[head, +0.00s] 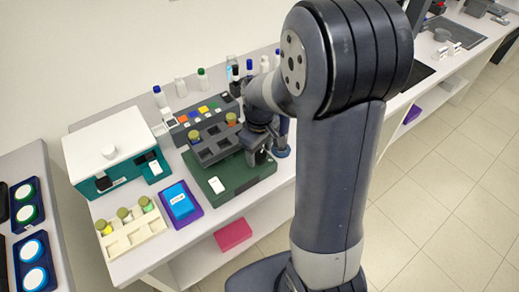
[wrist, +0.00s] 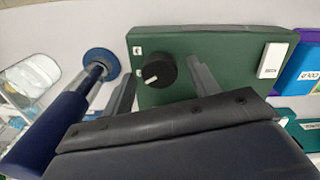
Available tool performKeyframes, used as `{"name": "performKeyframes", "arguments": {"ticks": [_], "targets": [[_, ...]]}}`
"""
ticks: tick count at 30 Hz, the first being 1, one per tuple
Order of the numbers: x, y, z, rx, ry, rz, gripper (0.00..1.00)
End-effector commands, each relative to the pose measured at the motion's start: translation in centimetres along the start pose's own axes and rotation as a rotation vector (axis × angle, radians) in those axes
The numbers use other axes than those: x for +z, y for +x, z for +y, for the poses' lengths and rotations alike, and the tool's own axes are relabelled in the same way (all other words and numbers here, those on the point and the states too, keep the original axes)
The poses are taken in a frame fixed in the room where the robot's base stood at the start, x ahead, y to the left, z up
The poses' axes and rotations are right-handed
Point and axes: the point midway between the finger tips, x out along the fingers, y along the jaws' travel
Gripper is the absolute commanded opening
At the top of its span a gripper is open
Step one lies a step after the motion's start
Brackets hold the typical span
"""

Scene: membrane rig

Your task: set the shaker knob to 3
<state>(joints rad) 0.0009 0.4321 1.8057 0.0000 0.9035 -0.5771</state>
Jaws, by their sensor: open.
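The shaker (head: 255,173) is a dark green box with a grey holed platform (head: 213,150) on top, holding capped jars. In the wrist view its green body (wrist: 210,42) carries a round black knob (wrist: 160,70) with a white pointer mark slanting to the lower left. Small white labels (wrist: 137,50) sit beside the knob; their figures are too small to read. My gripper (wrist: 164,78) is open, with one finger on each side of the knob; I cannot tell if either touches it. In the head view my arm hides the knob, and my gripper (head: 262,150) is beside the shaker.
A white switch (wrist: 272,60) is on the shaker. A blue stand with a round foot (wrist: 100,60) is close to my left finger. A white-lidded teal box (head: 108,145), a beige jar rack (head: 135,240) and a blue box (head: 180,201) stand to the left.

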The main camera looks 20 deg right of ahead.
Motion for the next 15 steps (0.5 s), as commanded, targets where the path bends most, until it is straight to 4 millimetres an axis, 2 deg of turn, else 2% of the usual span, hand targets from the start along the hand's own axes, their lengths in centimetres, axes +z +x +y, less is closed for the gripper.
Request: {"name": "performKeyframes", "arguments": {"ticks": [8,15], "targets": [[0.01,0.24,-0.01,0.0,0.0,0.0,0.57],[0.01,0.21,-0.01,0.0,0.0,0.0,0.39]]}}
